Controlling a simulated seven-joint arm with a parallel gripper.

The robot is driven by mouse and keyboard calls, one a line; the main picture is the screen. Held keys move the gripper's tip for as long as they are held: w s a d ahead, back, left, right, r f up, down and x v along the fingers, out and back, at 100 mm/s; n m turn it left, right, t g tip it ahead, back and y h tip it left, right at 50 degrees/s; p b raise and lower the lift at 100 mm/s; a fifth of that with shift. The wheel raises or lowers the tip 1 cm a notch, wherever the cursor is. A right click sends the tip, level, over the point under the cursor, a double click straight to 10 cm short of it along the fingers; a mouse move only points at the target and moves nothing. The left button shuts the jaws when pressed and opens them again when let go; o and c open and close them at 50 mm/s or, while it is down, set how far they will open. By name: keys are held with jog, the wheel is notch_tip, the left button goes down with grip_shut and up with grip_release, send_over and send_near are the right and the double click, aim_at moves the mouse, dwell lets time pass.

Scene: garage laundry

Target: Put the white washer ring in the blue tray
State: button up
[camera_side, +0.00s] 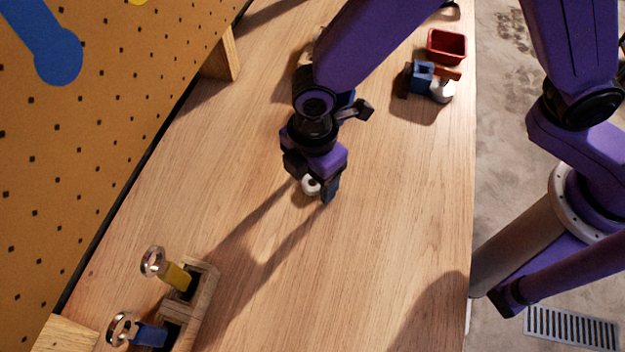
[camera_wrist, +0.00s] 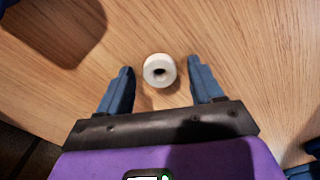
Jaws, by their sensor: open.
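The white washer ring (camera_side: 310,187) lies on the wooden worktop under my gripper (camera_side: 318,191). The wrist view shows the ring (camera_wrist: 159,58) as a thick white disc with a dark centre hole. It sits between the two blue fingertips of my open gripper (camera_wrist: 160,76), with a gap on each side. The gripper holds nothing. A blue thing (camera_side: 346,99) shows partly behind my arm in the side view; I cannot tell whether it is the blue tray.
A red tray (camera_side: 447,46) stands at the upper right, with a cluster of small blue, orange and white parts (camera_side: 424,73) below it. A wooden holder (camera_side: 206,290) with yellow- and blue-handled tools is at lower left. A pegboard (camera_side: 110,120) borders the left. The worktop's middle is clear.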

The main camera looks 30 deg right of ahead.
jog(key=c, duration=1.2)
jog(key=shift+r, duration=0.15)
